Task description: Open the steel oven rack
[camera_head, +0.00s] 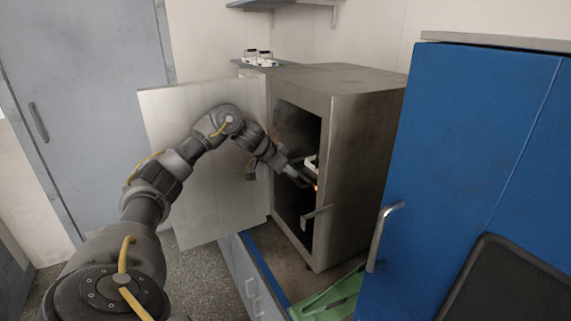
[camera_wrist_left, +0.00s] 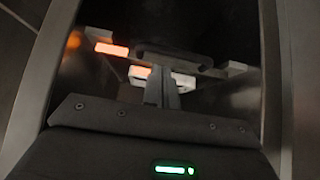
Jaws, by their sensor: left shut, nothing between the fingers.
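The steel oven (camera_head: 365,150) stands with its door (camera_head: 200,150) swung wide open to the left. My left arm reaches past the door into the dark opening. My left gripper (camera_head: 303,181) is at the opening, shut and empty. In the left wrist view, the shut fingertips (camera_wrist_left: 160,82) point into the oven. A flat grey rack-like shelf with a raised bar (camera_wrist_left: 185,60) lies ahead of them. Whether the fingers touch it, I cannot tell. A small white object (camera_head: 311,162) shows just beyond the gripper. The oven's interior is mostly dark. My right gripper is out of view.
A metal handle (camera_head: 317,214) sticks out low at the opening's right edge. A blue cabinet (camera_head: 460,150) with a bar handle stands close on the right. A green object (camera_head: 330,297) lies below the oven. A grey door (camera_head: 85,90) is at far left.

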